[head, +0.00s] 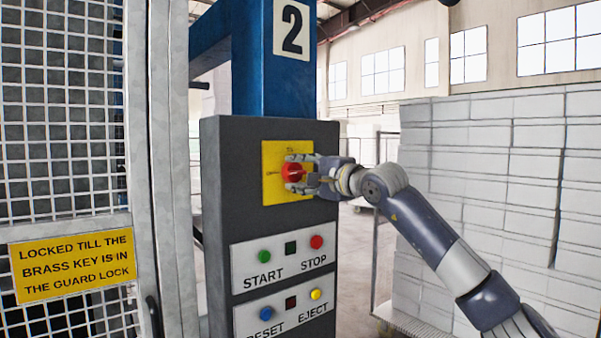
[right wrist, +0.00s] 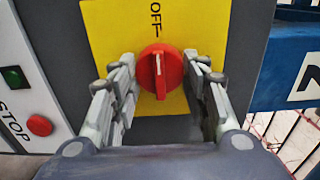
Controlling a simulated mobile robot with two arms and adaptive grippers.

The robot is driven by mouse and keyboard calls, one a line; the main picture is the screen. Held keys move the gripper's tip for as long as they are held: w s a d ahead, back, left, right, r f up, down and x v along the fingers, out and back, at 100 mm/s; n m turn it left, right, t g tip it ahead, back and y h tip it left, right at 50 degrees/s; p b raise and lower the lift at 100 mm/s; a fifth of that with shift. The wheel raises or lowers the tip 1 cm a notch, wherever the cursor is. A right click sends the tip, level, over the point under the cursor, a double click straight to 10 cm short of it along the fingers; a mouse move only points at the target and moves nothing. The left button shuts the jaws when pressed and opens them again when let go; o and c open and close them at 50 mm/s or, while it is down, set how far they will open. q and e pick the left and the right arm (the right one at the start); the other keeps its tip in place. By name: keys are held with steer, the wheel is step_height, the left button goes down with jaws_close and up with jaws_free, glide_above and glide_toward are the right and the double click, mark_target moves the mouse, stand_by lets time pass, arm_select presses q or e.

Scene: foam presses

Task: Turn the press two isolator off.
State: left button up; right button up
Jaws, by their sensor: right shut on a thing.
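The press two isolator is a red rotary knob (head: 292,172) on a yellow plate (head: 272,193), high on the dark grey control box under the number 2. My right gripper (head: 302,173) is shut on the knob, coming in from the right. In the right wrist view the red knob (right wrist: 159,72) sits between the two fingers (right wrist: 162,75). Its pale pointer line lies along the picture's vertical and lines up with the word OFF on the yellow plate (right wrist: 205,30). In the head view the pointer lies roughly level. My left gripper is out of view.
Below the isolator are START (head: 264,257), STOP (head: 316,242), RESET (head: 266,314) and EJECT (head: 316,294) buttons. A mesh guard (head: 60,130) with a yellow sign (head: 72,264) stands left. Stacked pale blocks (head: 500,170) stand right, behind my arm.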

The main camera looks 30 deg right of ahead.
steer(key=shift+f, duration=0.1)
stand_by(0.3)
steer(key=o, duration=1.1)
steer(key=shift+s+d, duration=0.2)
steer(key=shift+s, duration=2.85)
steer(key=shift+s+d, duration=0.2)
steer(key=shift+s, duration=2.8)
